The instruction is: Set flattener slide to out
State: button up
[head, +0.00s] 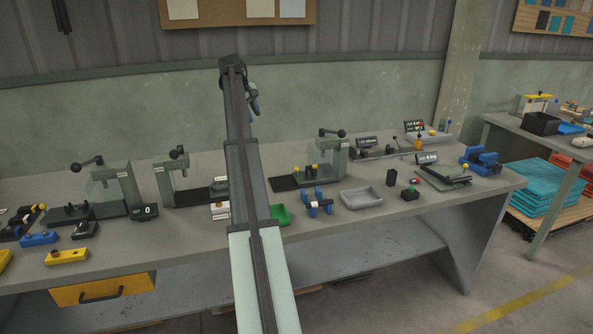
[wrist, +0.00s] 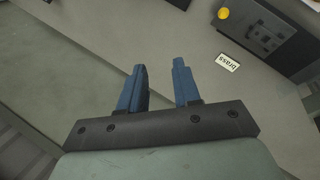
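My gripper (head: 254,104) is raised high above the bench in the head view, mostly hidden by my own arm. In the wrist view my gripper (wrist: 159,67) has its two blue fingers apart, with nothing between them. No label that names the flattener is readable. Several grey-green presses with black ball levers stand on the bench: a left one (head: 118,184), a middle one (head: 165,182) and a right one (head: 335,158). The right press has yellow knobs (head: 312,168) on its black base. I cannot tell which holds the flattener slide or its position.
The wrist view shows a dark fixture (wrist: 268,32) with a yellow knob (wrist: 222,13) beside a "brass" label (wrist: 228,62). A grey tray (head: 361,197), a blue stand (head: 317,203) and a green tray (head: 279,214) lie near the bench front. My arm hides part of the bench.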

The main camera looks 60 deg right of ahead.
jog(key=s+d+f, duration=0.5)
jog(key=s, duration=0.3)
jog(key=y, duration=0.2)
send_near(297, 170)
jog(key=shift+t, duration=0.3)
jog(key=x, duration=0.6)
jog(key=d+x, duration=0.1)
jog(key=x, duration=0.3)
grip_shut()
jog(key=shift+a, duration=0.1)
